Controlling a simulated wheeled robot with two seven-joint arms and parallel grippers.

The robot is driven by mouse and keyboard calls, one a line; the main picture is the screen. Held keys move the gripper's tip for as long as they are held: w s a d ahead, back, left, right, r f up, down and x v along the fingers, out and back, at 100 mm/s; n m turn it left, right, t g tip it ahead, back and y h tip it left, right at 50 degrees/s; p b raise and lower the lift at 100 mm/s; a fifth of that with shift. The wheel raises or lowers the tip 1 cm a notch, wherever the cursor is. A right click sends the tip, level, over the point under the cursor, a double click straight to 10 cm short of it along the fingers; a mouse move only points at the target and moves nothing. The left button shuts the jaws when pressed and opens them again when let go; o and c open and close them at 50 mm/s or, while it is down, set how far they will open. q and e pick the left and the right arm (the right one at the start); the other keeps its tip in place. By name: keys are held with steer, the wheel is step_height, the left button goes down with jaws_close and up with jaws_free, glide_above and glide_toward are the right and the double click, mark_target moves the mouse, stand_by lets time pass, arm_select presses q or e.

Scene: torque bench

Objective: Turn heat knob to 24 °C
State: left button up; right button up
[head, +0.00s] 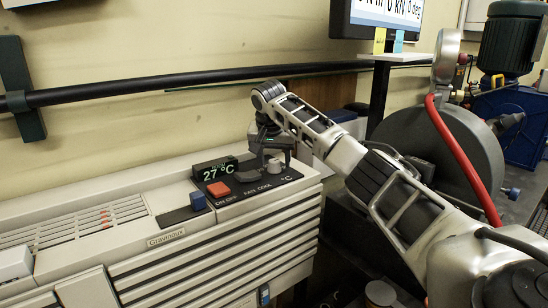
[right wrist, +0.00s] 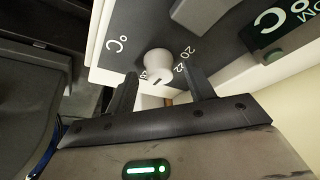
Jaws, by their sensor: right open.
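The white heat knob (head: 275,165) sits at the right end of the dark control panel, marked °C. The panel's green display (head: 215,172) reads 27 °C. My right gripper (head: 272,153) points down over the knob and partly hides it. In the right wrist view the knob (right wrist: 158,64) appears between the tips of my open gripper (right wrist: 160,72), with a gap on each side. Whether the fingertips reach down beside it is hard to tell. Numbers including 20 and 22 show on the dial next to the knob. My left gripper is not in view.
A black rail (head: 150,88) runs along the wall behind. A grey machine with a red hose (head: 455,150) stands at the right.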

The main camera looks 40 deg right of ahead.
steer(key=c, duration=1)
steer(key=shift+o, duration=0.2)
steer(key=shift+n, duration=0.3)
steer(key=n+y, duration=0.1)
steer(key=n, duration=0.1)
steer(key=shift+n+t, duration=0.4)
steer(key=n+y, duration=0.1)
steer(key=n, duration=0.1)
steer(key=n+y, duration=0.1)
steer(key=n, duration=0.2)
steer(key=shift+s+d+t, duration=0.1)
steer(key=shift+d+t, duration=0.1)
steer(key=shift+t, duration=0.2)
steer(key=shift+n, duration=0.3)
steer(key=o, duration=1)
steer(key=shift+c, duration=0.2)
